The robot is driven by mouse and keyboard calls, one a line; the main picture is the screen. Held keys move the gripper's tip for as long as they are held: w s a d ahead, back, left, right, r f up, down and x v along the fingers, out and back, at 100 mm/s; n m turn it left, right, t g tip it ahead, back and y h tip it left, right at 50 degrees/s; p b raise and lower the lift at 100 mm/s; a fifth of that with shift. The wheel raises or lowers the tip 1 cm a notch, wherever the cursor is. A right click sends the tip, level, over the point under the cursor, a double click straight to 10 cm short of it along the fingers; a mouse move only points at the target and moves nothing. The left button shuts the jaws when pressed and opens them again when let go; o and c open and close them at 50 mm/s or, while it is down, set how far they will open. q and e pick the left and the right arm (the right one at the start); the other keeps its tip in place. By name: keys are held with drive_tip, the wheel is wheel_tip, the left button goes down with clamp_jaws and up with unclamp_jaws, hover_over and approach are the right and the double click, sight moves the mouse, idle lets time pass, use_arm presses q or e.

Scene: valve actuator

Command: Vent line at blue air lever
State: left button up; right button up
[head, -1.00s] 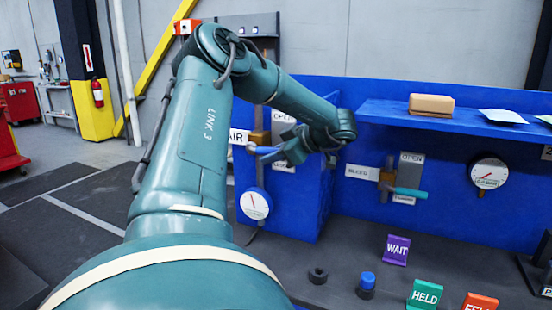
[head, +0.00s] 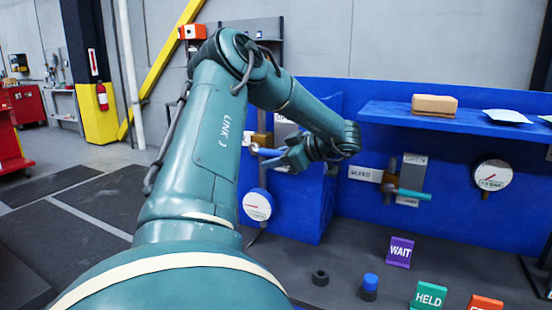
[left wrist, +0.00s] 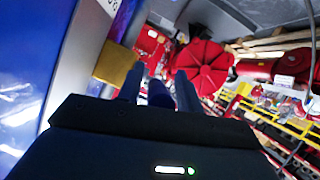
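The blue air lever (head: 268,152) sticks out sideways from a brass valve body (head: 262,138) on the blue panel at left centre, by the partly covered AIR label (head: 247,138). My left gripper (head: 277,161) is at the lever, its fingers pointing left toward the valve. In the left wrist view the gripper (left wrist: 158,88) has its two fingers apart, with the dark blue lever (left wrist: 160,94) between them. A gap shows on the left side; contact on the right cannot be told. The brass body (left wrist: 117,64) shows beyond the left finger. My right gripper is not in view.
A round gauge (head: 257,205) hangs below the air valve. Right of it are a BLEED valve with a teal lever (head: 412,194) and another gauge (head: 492,175). WAIT (head: 400,252) and HELD (head: 428,297) signs and a blue-capped button (head: 370,283) stand on the bench. A shelf (head: 450,117) juts out above.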

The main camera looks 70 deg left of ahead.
use_arm(q)
drive_tip(key=shift+o, duration=0.4)
drive_tip(key=shift+w+d+r, duration=0.1)
drive_tip(key=shift+w+d+r, duration=0.1)
drive_tip(key=shift+w+d, duration=0.05)
drive_tip(key=shift+d, duration=0.1)
drive_tip(key=b+v, duration=0.1)
drive_tip(key=v, duration=1.1)
drive_tip(key=shift+d+b, duration=0.15)
drive_tip(key=shift+b, duration=0.25)
drive_tip(key=shift+r, duration=0.1)
